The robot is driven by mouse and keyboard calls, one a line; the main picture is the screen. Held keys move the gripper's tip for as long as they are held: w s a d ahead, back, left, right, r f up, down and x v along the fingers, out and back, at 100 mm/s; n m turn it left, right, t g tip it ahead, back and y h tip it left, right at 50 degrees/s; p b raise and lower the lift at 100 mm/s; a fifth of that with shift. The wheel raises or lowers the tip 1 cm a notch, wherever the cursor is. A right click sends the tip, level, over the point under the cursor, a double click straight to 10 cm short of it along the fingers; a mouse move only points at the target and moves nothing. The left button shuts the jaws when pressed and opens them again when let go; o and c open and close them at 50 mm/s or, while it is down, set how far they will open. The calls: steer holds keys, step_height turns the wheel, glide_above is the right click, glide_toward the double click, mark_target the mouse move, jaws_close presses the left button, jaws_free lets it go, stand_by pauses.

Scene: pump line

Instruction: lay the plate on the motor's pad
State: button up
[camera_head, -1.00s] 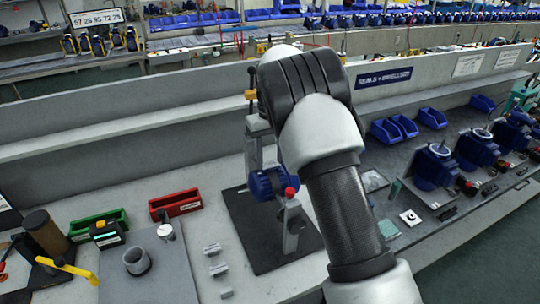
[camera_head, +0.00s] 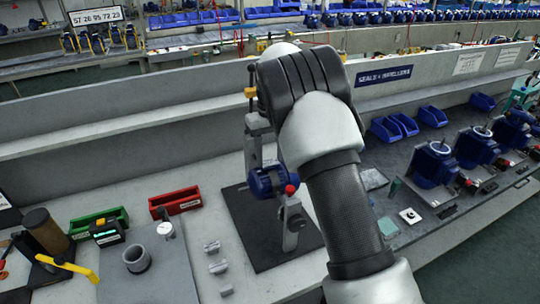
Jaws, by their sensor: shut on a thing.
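More blue motors (camera_head: 435,164) stand in a row on the right bench. I cannot make out the motor's pad.
A green bin (camera_head: 98,222) and a red bin (camera_head: 175,201) stand at the back left. A grey cup (camera_head: 137,259) and several small grey blocks (camera_head: 218,267) are on the left bench. Blue bins (camera_head: 385,130) line the right wall. A low wall runs behind the bench.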

steer(key=shift+f, duration=0.4)
steer(key=o, duration=1.1)
steer(key=shift+r, duration=0.15)
steer(key=shift+r+p, duration=1.4)
steer(key=shift+r, duration=0.95)
steer(key=shift+r, duration=0.1)
